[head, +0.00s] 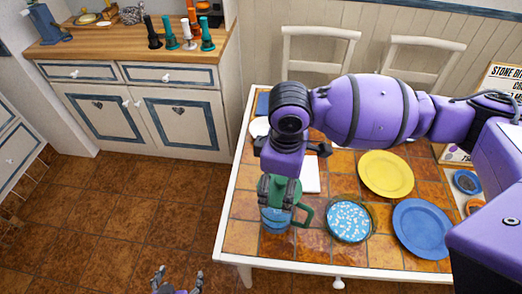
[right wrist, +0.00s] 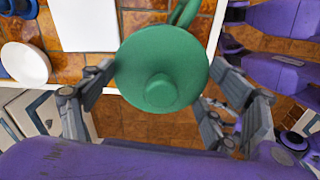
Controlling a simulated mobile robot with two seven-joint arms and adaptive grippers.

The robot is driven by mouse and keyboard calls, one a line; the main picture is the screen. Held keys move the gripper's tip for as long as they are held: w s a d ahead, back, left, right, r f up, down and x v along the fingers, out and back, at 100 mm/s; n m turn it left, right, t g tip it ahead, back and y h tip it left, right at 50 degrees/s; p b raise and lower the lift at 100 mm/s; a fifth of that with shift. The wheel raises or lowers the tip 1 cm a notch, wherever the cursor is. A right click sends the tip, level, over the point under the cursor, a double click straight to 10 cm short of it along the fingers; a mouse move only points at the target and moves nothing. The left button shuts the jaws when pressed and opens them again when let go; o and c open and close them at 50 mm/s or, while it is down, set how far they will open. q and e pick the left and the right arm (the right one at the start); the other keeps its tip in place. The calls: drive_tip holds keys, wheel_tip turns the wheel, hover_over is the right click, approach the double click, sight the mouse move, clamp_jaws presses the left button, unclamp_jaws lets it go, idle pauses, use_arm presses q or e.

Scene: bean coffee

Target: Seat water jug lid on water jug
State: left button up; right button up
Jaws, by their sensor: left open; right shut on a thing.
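The green water jug lid (right wrist: 160,70), round with a raised knob, fills the middle of the right wrist view. My right gripper (right wrist: 163,72) has a finger on each side of the lid and is shut on it. In the head view the right gripper (head: 280,190) points down over the water jug (head: 276,218), which has a bluish body and a green handle (head: 305,214), at the table's left edge. The gripper hides most of the lid there, so I cannot tell whether the lid touches the jug rim. My left gripper (head: 179,276) is open and empty at the bottom, over the floor.
On the tiled table (head: 240,236) are a patterned blue dish (head: 348,219), a blue plate (head: 422,228), a yellow plate (head: 386,175) and a white sheet (head: 311,172). A wooden counter (head: 110,46) with several grinders stands back left. The floor (head: 120,220) left of the table is clear.

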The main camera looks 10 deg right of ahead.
drive_tip(key=shift+f, duration=0.25)
drive_tip(key=o, duration=1.2)
drive_tip(key=shift+c, duration=0.2)
drive_tip(key=shift+r, duration=0.1)
wheel_tip(320, 180, up, 12)
drive_tip(key=shift+f, duration=0.1)
